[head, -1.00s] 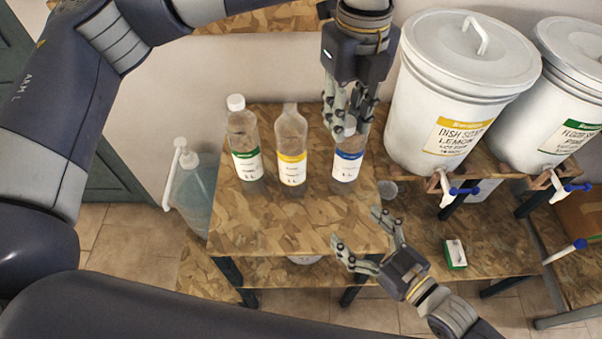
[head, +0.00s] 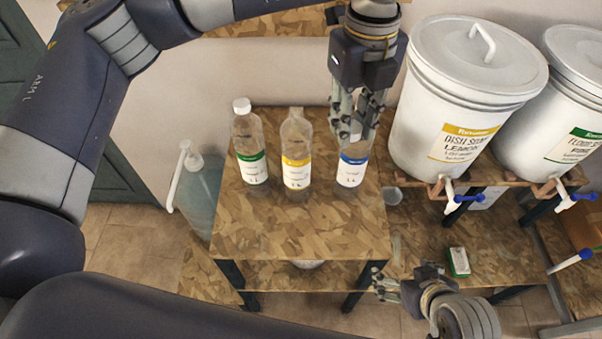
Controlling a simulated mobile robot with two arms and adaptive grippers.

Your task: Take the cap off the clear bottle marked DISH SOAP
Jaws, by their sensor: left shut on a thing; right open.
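Three clear bottles stand upright on the wooden stand. One has a green label and a white cap (head: 250,155). The middle one has a yellow label (head: 296,172) and shows no white cap. The right one has a blue label (head: 352,172). Their small print is too small to read, so I cannot tell which says DISH SOAP. My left gripper (head: 354,132) points down, shut around the top of the blue-labelled bottle; its fingers hide the cap area. My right gripper (head: 380,283) is open and empty, low, right of the stand.
The stand top (head: 290,238) is bare in front of the bottles. A large white drum (head: 450,120) marked DISH SOAP LEMON and another drum (head: 562,130) stand at right, with blue-handled taps. A small green-and-white box (head: 459,262) lies on the lower shelf. A pump container (head: 200,195) stands at left.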

